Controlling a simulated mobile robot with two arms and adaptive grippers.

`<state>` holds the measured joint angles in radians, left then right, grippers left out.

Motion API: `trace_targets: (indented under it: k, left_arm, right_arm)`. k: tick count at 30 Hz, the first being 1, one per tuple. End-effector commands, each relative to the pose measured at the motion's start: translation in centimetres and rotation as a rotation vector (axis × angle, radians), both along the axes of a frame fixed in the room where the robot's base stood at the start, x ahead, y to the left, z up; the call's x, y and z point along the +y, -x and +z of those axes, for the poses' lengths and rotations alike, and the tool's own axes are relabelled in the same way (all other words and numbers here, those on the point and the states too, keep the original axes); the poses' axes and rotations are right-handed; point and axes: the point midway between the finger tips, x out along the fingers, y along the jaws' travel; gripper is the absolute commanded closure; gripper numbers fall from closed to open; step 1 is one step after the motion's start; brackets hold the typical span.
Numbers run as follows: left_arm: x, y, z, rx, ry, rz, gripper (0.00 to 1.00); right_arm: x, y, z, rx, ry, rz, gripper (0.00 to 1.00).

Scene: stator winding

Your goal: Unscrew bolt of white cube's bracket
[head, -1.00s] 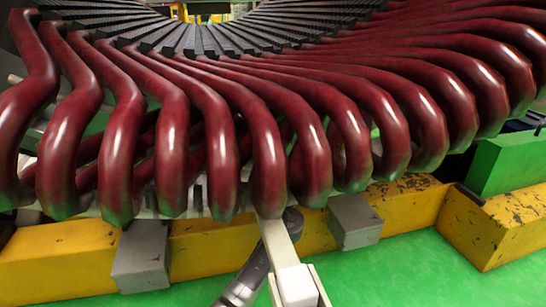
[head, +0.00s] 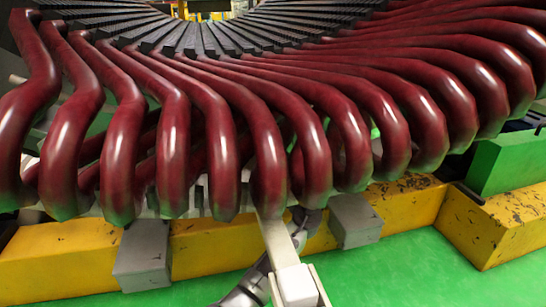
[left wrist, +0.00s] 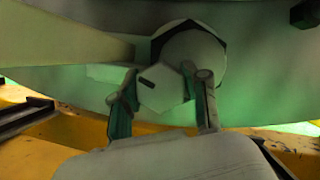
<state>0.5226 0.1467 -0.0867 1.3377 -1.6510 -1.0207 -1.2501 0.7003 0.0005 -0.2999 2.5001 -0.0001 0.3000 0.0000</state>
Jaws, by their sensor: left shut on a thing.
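The white cube (head: 295,284) sits at the lower middle of the head view, at the near end of a pale bracket (head: 274,238) that runs up under the red coils. My left gripper (left wrist: 166,84) is shut on a pale hexagonal bolt (left wrist: 164,92) in the left wrist view, one finger on each side of its head. A larger rounded pale part (left wrist: 188,55) shows right behind the bolt. In the head view, my left arm passes behind the bracket and hides the bolt. My right gripper is not in view.
Thick red coils (head: 265,130) fan out above the bracket and overhang it. A yellow beam (head: 210,245) with grey blocks (head: 143,255) runs behind. A green block (head: 508,160) stands at the right. The green floor (head: 400,275) is clear at the lower right.

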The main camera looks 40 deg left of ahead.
Motion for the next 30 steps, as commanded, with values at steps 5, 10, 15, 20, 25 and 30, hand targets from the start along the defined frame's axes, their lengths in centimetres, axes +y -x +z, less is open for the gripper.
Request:
trace_targets:
  k: [5,10,15,20,25,30]
  left_arm:
    - [0.02,-0.03,-0.09,-0.01,0.012,-0.001,0.89]
    - [0.02,-0.03,-0.09,-0.01,0.012,-0.001,0.89]
    - [0.03,-0.03,-0.08,-0.01,0.012,-0.001,0.48]
    - [0.02,-0.01,-0.06,-0.01,0.011,0.0,0.29]
    - [0.02,-0.01,-0.04,-0.01,0.01,0.0,0.29]
    - [0.02,0.0,-0.02,-0.01,0.01,0.0,0.29]
  right_arm:
    - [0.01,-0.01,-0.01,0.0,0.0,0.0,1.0]
    - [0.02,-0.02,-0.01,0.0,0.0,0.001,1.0]
    - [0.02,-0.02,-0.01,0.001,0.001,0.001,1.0]
    - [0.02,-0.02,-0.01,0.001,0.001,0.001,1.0]
    - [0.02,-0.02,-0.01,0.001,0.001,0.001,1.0]
    - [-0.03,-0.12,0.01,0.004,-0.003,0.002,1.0]
